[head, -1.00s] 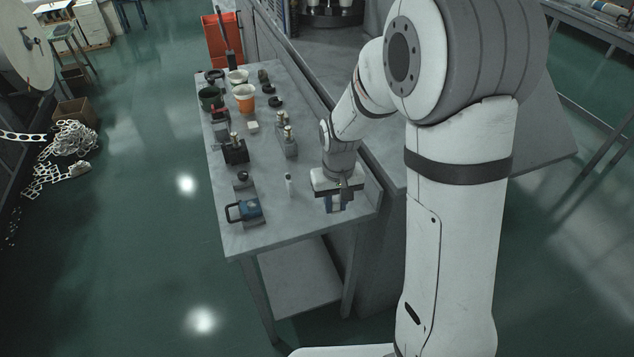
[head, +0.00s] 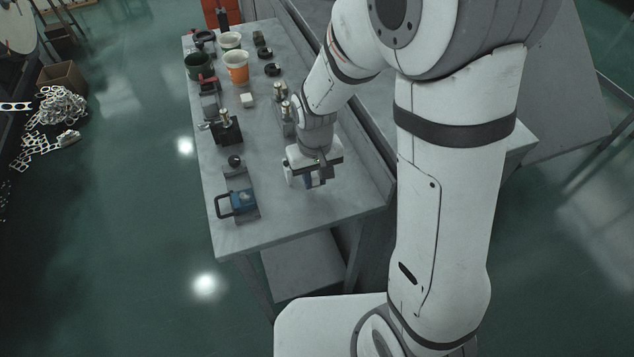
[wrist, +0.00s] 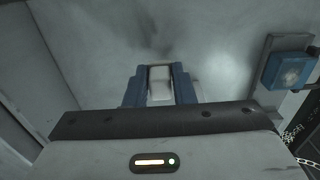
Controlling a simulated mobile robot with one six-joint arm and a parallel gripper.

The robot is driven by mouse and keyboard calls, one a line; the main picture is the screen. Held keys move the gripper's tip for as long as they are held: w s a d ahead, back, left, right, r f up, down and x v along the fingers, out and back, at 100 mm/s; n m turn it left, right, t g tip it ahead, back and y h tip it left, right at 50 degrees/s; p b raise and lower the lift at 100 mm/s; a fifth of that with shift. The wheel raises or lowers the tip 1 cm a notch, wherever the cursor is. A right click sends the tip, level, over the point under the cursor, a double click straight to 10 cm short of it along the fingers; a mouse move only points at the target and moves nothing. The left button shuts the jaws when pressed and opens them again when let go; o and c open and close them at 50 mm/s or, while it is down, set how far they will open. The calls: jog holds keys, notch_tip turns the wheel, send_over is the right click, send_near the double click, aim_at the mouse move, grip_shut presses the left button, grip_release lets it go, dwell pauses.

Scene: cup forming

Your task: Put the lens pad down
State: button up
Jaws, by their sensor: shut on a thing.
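My gripper (wrist: 160,92) points down with its two blue fingers shut on a pale grey-white piece, which I take to be the lens pad (wrist: 160,80). In the head view my gripper (head: 314,180) is over the near right part of the grey worktable (head: 275,226). The pad is mostly hidden there. I cannot tell whether it touches the tabletop or hangs just above it.
A small white bottle (head: 287,174) stands close left of my gripper. A blue device with a handle (head: 238,203) is further left. Cups, including an orange one (head: 237,68), and brass-topped fixtures stand farther back. The table's near end is clear.

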aim_at(315, 184)
jog(key=shift+f, duration=1.5)
jog(key=shift+f, duration=0.2)
jog(key=o, duration=0.9)
jog(key=shift+r, duration=0.15)
notch_tip(315, 184, up, 12)
jog(key=shift+d+r, duration=0.1)
jog(key=shift+r, duration=0.05)
jog(key=s+d+r+m+t, duration=0.1)
jog(key=s+d+r, duration=0.1)
jog(key=s+d, duration=0.2)
jog(key=s+d+r+m+t, duration=0.1)
jog(key=s+d+r, duration=0.2)
jog(key=s+d, duration=0.1)
jog(key=s+d+r+m+t, duration=0.1)
jog(key=s+d+r, duration=0.2)
jog(key=s+d, duration=0.1)
jog(key=shift+d, duration=0.2)
